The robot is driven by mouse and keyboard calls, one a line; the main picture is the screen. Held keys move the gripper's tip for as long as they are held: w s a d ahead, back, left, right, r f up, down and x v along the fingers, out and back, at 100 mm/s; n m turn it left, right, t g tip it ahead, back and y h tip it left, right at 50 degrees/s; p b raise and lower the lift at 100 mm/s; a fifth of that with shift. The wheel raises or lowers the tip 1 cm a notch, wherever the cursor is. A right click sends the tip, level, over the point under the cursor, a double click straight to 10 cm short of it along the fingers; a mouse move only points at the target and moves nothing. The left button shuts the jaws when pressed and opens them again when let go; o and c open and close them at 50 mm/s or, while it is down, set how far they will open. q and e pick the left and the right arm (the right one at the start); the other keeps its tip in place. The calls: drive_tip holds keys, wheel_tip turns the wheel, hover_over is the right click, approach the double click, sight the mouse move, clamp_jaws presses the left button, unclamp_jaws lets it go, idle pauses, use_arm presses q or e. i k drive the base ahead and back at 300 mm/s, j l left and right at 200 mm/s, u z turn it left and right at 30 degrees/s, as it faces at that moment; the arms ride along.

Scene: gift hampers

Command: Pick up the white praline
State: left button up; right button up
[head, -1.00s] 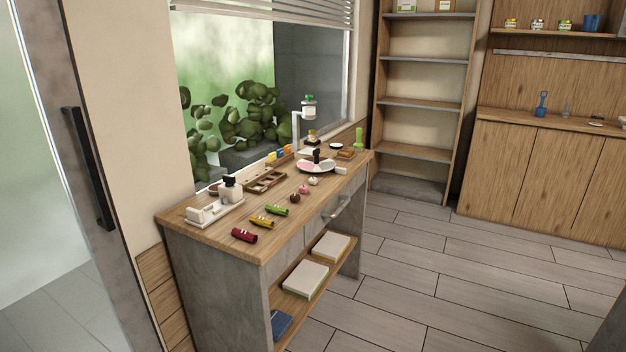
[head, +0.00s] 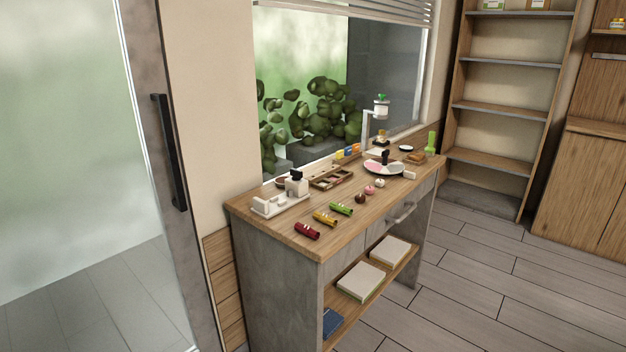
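The white praline (head: 380,183) is a small pale ball on the wooden top of the side table (head: 290,230), near its front edge. It is the rearmost in a short row with a pink praline (head: 369,190) and a dark brown praline (head: 360,199). Neither of my grippers shows in the head view.
Red (head: 307,231), yellow (head: 325,218) and green (head: 342,208) rolls lie along the front edge. A wooden divided box (head: 331,178) and a white tray (head: 272,208) with a bottle stand behind. A drawer handle (head: 404,212) sticks out in front. The floor (head: 480,290) to the right is clear.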

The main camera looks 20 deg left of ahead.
sight(380, 183)
drive_tip(key=i+l+u, duration=0.3)
drive_tip(key=u, duration=0.15)
drive_tip(key=i+l+u, duration=0.65)
drive_tip(key=l+u, duration=0.25)
drive_tip(key=i+l, duration=0.15)
drive_tip(key=l, duration=0.25)
drive_tip(key=i+l+u, duration=0.15)
drive_tip(key=l, duration=0.6)
drive_tip(key=i+l+u, duration=0.1)
drive_tip(key=l, duration=0.35)
drive_tip(key=i+l+u, duration=0.1)
drive_tip(key=l, duration=0.3)
drive_tip(key=i, duration=0.05)
